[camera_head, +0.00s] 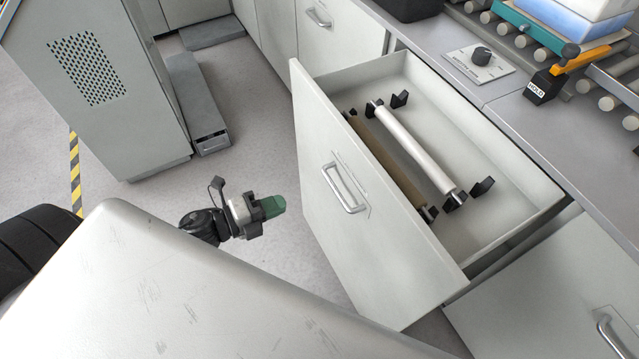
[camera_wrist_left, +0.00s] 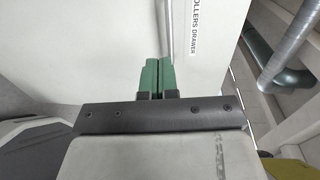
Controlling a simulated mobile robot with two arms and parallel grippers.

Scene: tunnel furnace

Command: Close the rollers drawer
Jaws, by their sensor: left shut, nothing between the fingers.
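The rollers drawer (camera_head: 375,205) stands pulled out from the counter on the right in the head view. Its white front has a metal handle (camera_head: 345,188). Inside lie a pale roller (camera_head: 415,150) and a brown roller (camera_head: 388,165) on black brackets. My left gripper (camera_head: 272,207) is left of the drawer front, apart from the handle in the head view. Its green fingers (camera_wrist_left: 157,78) are shut and empty. In the left wrist view they point at a white panel (camera_wrist_left: 90,45) labelled "ROLLERS DRAWER"; I cannot tell whether they touch it. My right gripper is not in view.
The counter (camera_head: 560,130) carries a knob panel (camera_head: 479,62), an orange lever (camera_head: 580,60) and a roller conveyor. Another handled front (camera_head: 560,305) is at lower right. A grey cabinet (camera_head: 95,80) stands at left. Open floor (camera_head: 250,150) lies between it and the drawer.

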